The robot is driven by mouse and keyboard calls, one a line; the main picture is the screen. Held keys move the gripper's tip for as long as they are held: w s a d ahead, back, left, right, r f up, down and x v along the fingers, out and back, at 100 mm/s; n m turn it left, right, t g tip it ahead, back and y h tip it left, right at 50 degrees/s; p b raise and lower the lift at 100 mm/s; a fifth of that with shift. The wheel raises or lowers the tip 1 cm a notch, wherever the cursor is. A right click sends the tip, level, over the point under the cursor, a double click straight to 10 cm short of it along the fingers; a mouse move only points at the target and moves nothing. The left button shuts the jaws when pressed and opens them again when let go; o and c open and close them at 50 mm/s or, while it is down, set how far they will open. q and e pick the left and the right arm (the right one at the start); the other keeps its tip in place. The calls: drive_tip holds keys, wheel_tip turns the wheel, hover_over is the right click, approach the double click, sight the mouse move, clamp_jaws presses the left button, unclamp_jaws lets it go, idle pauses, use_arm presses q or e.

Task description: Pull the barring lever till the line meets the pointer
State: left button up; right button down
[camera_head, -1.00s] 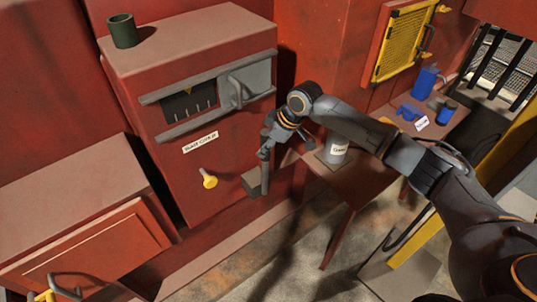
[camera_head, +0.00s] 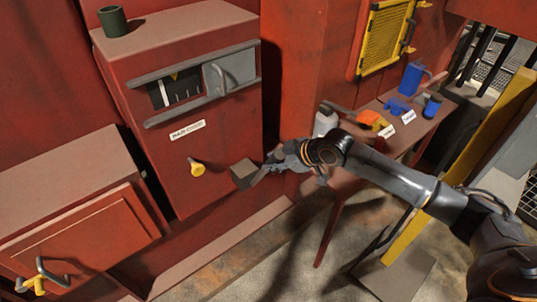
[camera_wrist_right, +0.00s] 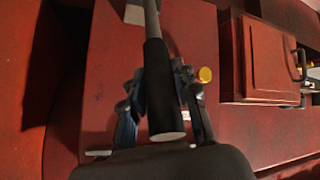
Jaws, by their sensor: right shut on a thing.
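The barring lever has a grey rod and a thick black grip (camera_wrist_right: 162,85), seen in the right wrist view. My right gripper (camera_wrist_right: 163,108) is shut on that grip, one finger on each side. In the head view the lever slants from the grey block (camera_head: 244,173) at the foot of the red cabinet up to my right gripper (camera_head: 276,161), which hides much of it. The dark window (camera_head: 176,88) in the cabinet shows a small yellow pointer (camera_head: 174,76) above white lines. A white line stands left of the pointer, apart from it. My left gripper is out of view.
A grey sliding cover (camera_head: 231,72) sits right of the window. A yellow knob (camera_head: 197,169) sticks out left of the lever. A green cup (camera_head: 113,20) stands on the cabinet. A red bench (camera_head: 440,112) at right holds blue and orange things and a grey canister (camera_head: 325,122).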

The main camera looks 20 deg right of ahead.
drive_tip(key=shift+s+f, duration=0.15)
drive_tip(key=shift+s, duration=0.05)
drive_tip(key=c, duration=1)
unclamp_jaws()
drive_tip(key=shift+d, duration=0.1)
drive_tip(key=v, duration=1.2)
